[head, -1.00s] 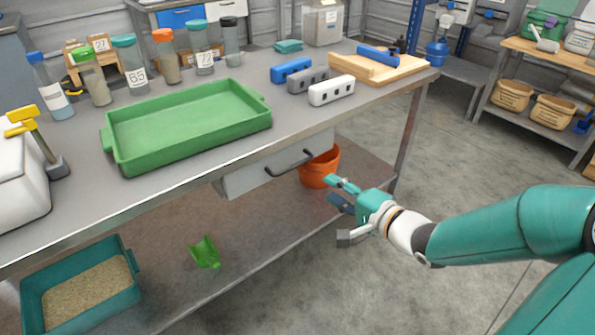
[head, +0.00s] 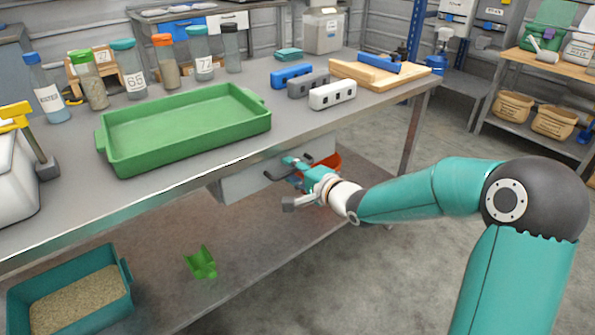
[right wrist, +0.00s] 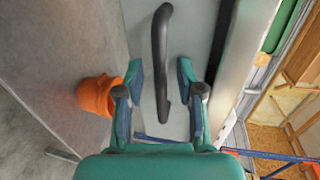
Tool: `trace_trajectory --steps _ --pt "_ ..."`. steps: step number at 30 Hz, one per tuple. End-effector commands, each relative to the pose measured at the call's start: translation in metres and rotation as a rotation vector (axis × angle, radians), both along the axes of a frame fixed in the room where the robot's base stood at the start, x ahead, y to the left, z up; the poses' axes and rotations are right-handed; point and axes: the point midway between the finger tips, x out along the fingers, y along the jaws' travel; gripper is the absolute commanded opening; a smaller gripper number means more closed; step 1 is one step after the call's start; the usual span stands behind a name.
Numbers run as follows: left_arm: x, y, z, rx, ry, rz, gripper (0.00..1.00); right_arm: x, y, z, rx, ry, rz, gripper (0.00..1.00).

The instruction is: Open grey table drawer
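The grey table drawer (head: 243,184) hangs under the grey table's front edge and looks closed. Its dark curved handle (head: 275,177) is partly covered by my right gripper in the head view. My right gripper (head: 290,177) is at the handle's right part. In the right wrist view the handle (right wrist: 161,60) runs between the two spread fingers of the gripper (right wrist: 163,85), with a gap on each side. The right gripper is open, and I see no finger contact with the handle. My left gripper is not in view.
A green tray (head: 185,160) and several bottles stand on the tabletop above. An orange bucket (head: 328,163) is on the lower shelf behind my gripper; it also shows in the right wrist view (right wrist: 95,95).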

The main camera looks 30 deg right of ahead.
Motion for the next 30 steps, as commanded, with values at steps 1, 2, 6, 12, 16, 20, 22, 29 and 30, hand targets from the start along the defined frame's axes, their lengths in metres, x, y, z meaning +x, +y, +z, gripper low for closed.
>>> trace_trajectory --steps 1,2,6,12,16,20,22,29,30 --pt "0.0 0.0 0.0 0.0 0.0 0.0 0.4 0.0 0.0 0.0 0.0 0.0 0.0 0.37" --pt "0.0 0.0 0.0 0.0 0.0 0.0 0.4 0.0 0.0 0.0 0.0 0.0 0.0 0.37" --pt "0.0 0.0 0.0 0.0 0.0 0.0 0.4 0.0 0.0 0.0 0.0 0.0 0.0 0.36" --pt "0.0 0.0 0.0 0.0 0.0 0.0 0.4 0.0 0.0 0.0 0.0 0.001 -0.001 0.02" --pt "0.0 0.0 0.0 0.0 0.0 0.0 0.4 -0.001 0.0 0.0 0.0 0.001 -0.001 0.0" --pt "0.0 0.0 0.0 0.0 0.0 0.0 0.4 -0.001 -0.001 -0.001 0.0 0.002 -0.001 0.0" --pt "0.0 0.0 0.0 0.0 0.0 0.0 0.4 -0.001 -0.001 -0.001 0.0 0.002 -0.001 0.0" --pt "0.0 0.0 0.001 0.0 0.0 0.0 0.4 -0.006 -0.006 -0.001 0.0 0.004 -0.007 0.0" --pt "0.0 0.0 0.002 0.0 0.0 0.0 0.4 -0.008 -0.004 -0.001 0.0 0.005 -0.006 0.0"
